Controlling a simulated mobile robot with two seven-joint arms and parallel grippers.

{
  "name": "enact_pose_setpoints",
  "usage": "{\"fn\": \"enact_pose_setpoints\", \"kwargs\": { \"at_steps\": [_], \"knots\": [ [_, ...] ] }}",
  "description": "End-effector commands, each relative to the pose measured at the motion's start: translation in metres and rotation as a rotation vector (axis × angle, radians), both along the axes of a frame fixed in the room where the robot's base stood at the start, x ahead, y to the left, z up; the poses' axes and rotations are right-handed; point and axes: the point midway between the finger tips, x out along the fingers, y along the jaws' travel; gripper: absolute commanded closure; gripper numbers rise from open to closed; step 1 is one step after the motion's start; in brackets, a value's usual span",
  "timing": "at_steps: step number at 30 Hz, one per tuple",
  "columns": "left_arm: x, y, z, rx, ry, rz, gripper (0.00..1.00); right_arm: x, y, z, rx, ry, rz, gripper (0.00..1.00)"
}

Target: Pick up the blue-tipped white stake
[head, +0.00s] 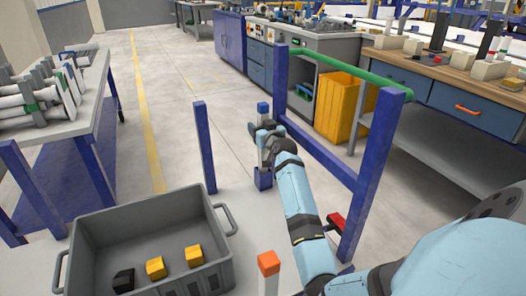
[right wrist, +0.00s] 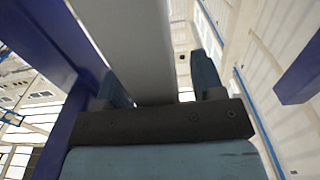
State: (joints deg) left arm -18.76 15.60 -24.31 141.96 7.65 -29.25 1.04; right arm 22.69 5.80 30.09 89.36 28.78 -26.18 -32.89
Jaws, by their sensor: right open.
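The blue-tipped white stake stands upright, its blue tip (head: 263,108) showing above my right gripper (head: 263,138) in the head view. Its lower end is at a dark blue block (head: 263,180). My right gripper is open at the stake's upper part, just below the blue tip. In the right wrist view the stake (right wrist: 144,50) rises between the two spread fingers of the right gripper (right wrist: 160,85), with a visible gap on the right side. The gripper hides part of the stake in the head view. My left gripper is not in view.
Blue posts (head: 202,145) stand to the left and right, with a green pipe (head: 345,70) on the right-hand ones. An orange-tipped white stake (head: 268,265) is at the front. A grey crate (head: 100,230) holds yellow and black blocks. A red piece (head: 336,222) is beside my right arm.

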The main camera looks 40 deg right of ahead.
Motion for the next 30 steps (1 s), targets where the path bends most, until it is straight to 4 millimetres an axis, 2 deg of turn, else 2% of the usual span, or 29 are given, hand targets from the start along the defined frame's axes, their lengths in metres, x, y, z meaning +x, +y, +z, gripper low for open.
{"fn": "enact_pose_setpoints", "kwargs": {
  "at_steps": [2,9,10,20,26,30],
  "knots": [
    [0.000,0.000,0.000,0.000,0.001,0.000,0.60,0.000,0.000,0.000,0.000,0.000,0.000,0.41],
    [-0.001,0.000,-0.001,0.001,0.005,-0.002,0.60,0.000,0.000,0.000,0.000,0.000,0.000,0.96],
    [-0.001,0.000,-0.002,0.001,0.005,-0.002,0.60,0.000,0.000,0.000,0.000,0.000,0.000,1.00],
    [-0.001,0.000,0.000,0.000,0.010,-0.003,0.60,0.000,0.000,0.006,-0.001,-0.002,0.000,1.00],
    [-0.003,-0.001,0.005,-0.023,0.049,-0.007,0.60,0.000,0.000,0.028,-0.002,-0.003,0.001,1.00],
    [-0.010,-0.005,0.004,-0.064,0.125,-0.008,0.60,0.000,0.000,0.056,-0.002,-0.004,0.001,1.00]
  ]
}}
